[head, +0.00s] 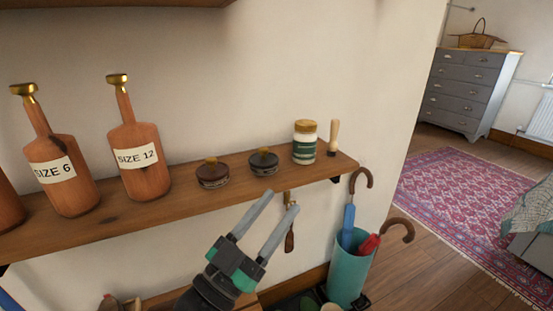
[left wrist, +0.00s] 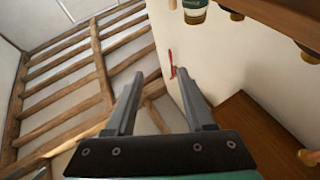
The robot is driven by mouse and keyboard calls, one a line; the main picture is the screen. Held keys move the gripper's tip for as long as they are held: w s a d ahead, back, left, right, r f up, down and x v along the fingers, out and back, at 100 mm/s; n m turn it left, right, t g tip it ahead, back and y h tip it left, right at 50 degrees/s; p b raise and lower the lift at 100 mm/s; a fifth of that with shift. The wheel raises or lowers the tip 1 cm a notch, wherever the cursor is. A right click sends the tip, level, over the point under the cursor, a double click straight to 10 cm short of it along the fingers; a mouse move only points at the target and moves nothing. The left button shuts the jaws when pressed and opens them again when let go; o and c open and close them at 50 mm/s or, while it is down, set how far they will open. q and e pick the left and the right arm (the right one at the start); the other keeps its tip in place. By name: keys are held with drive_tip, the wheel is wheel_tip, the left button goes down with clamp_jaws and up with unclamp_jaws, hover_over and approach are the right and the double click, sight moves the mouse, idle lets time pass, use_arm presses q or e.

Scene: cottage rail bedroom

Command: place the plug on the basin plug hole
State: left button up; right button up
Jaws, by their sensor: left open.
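I see no plug, basin or plug hole in either view. My left gripper (head: 281,203) is open and empty, in front of the wall and below the front edge of a wooden shelf (head: 228,203). Its two grey fingers also show apart in the left wrist view (left wrist: 157,88), with nothing between them. My right gripper is in neither view.
The shelf holds bottle-shaped wooden forms marked SIZE 6 (head: 62,185) and SIZE 12 (head: 138,155), two round tins (head: 213,175) (head: 263,163), a jar (head: 305,143) and a brush (head: 334,138). An umbrella stand (head: 349,275) stands right of my gripper. A patterned rug (head: 465,205) lies beyond.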

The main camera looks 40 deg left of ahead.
use_arm(q)
drive_tip(key=s+d+r+t+h, duration=0.1)
drive_tip(key=s+d+r+t, duration=0.1)
drive_tip(key=r, duration=0.8)
drive_tip(key=s+d+r+t+h, duration=0.1)
drive_tip(key=s+d+r, duration=0.4)
drive_tip(key=r, duration=0.5)
drive_tip(key=shift+r+t+h, duration=0.25)
drive_tip(key=shift+t+h, duration=0.15)
drive_tip(key=shift+t, duration=0.3)
drive_tip(key=shift+o, duration=0.5)
drive_tip(key=shift+s+r, duration=0.15)
drive_tip(key=shift+s, duration=0.05)
